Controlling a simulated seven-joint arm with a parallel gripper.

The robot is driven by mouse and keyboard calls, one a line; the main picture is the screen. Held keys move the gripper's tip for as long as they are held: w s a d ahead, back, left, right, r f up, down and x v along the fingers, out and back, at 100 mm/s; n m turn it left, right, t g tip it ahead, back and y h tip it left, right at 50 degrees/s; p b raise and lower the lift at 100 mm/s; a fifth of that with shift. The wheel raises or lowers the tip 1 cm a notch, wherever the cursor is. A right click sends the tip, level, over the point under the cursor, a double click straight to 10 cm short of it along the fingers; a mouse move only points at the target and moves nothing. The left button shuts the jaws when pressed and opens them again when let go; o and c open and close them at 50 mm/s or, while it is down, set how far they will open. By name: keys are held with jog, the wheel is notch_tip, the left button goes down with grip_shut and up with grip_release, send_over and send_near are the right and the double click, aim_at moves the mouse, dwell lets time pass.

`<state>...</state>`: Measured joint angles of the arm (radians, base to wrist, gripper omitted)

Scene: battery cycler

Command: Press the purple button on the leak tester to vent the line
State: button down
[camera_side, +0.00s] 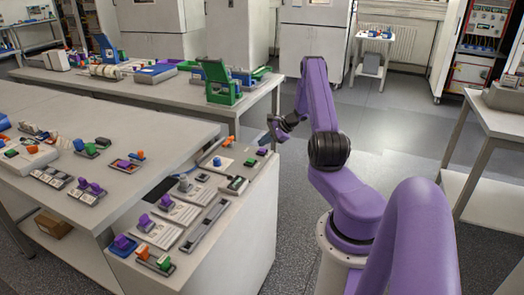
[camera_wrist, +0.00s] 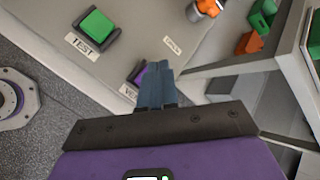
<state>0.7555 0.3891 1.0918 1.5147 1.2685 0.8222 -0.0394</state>
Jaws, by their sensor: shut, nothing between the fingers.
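The purple button (camera_wrist: 138,75) sits beside a label reading "VENT", partly covered by my fingers in the wrist view. A green button (camera_wrist: 97,27) labelled "TEST" is up and to its left, on the same pale surface. My gripper (camera_wrist: 155,70) is shut and empty, its blue-grey fingertips overlapping the purple button's right side in the picture. Whether they touch it cannot be told. In the side view my gripper (camera_side: 266,138) is over the bench's far right corner, above a small purple button (camera_side: 262,151).
An orange knob (camera_wrist: 208,6) stands beyond the fingers in the wrist view. Several other buttons and switches crowd the bench (camera_side: 225,262) in the side view. A second bench (camera_side: 150,92) with a green fixture (camera_side: 222,85) stands behind.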

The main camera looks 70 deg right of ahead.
aim_at(264, 150)
jog(key=shift+f, duration=0.15)
jog(key=shift+f, duration=0.25)
jog(key=shift+f, duration=0.5)
dwell(0.8)
jog(key=shift+r, duration=0.95)
jog(key=shift+r, duration=2.5)
